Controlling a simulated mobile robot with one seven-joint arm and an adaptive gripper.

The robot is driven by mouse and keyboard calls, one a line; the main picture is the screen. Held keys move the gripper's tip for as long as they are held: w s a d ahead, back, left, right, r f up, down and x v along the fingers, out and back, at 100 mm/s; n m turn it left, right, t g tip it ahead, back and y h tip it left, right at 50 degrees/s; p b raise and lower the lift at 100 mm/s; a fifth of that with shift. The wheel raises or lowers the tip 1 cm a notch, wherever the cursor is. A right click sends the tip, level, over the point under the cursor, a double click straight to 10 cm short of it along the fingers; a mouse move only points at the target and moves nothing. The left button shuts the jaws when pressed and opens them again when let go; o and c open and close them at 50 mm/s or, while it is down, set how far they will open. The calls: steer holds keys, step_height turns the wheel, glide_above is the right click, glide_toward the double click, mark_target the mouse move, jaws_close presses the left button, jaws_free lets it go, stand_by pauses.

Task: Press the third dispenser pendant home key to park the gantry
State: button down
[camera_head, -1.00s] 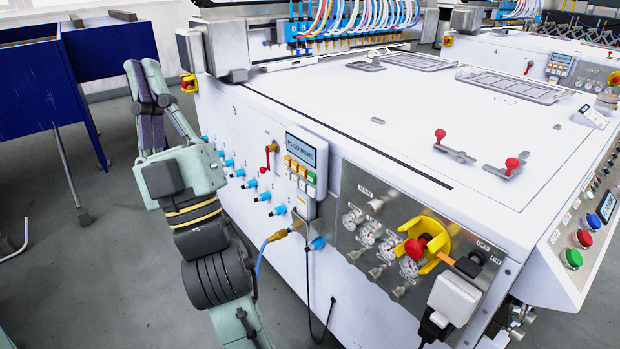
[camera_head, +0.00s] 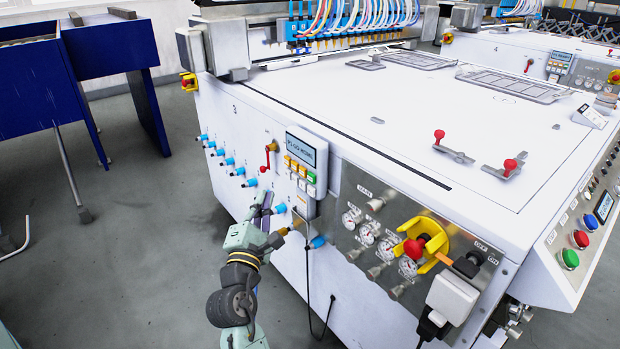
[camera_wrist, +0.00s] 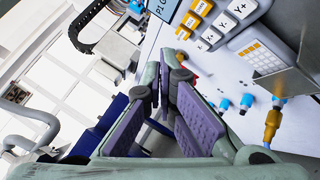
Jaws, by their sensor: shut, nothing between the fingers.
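The pendant (camera_head: 301,168) hangs on the front of the white dispenser cabinet marked 3 (camera_head: 236,140). It has a small display reading something like "GO HOME" and orange, white and green keys. Its orange keys (camera_wrist: 194,18) and white keys (camera_wrist: 222,25) show at the top of the wrist view. I cannot tell which key is the home key. My gripper (camera_head: 267,197) is shut and empty, left of and slightly below the pendant's keys in the head view. Its purple-padded fingers (camera_wrist: 165,85) show in the wrist view, apart from the keys.
Blue fittings (camera_head: 228,160) and a red-handled lever (camera_head: 269,158) stick out left of the pendant. A brass hose fitting (camera_wrist: 272,124) sits below it. Gauges and a yellow-guarded red switch (camera_head: 415,247) are to the right. A blue table (camera_head: 110,45) stands at far left.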

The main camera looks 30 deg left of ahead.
mark_target(311, 178)
steer(key=shift+d+f, duration=0.1)
steer(key=shift+f, duration=0.05)
steer(key=shift+w, duration=0.15)
steer(key=w+d+p, duration=0.3)
steer(key=w, duration=0.5)
stand_by(0.3)
steer(key=shift+w+p, duration=0.15)
steer(key=shift+p, duration=0.15)
stand_by(1.1)
steer(key=shift+w+d, duration=0.1)
steer(key=shift+w, duration=0.15)
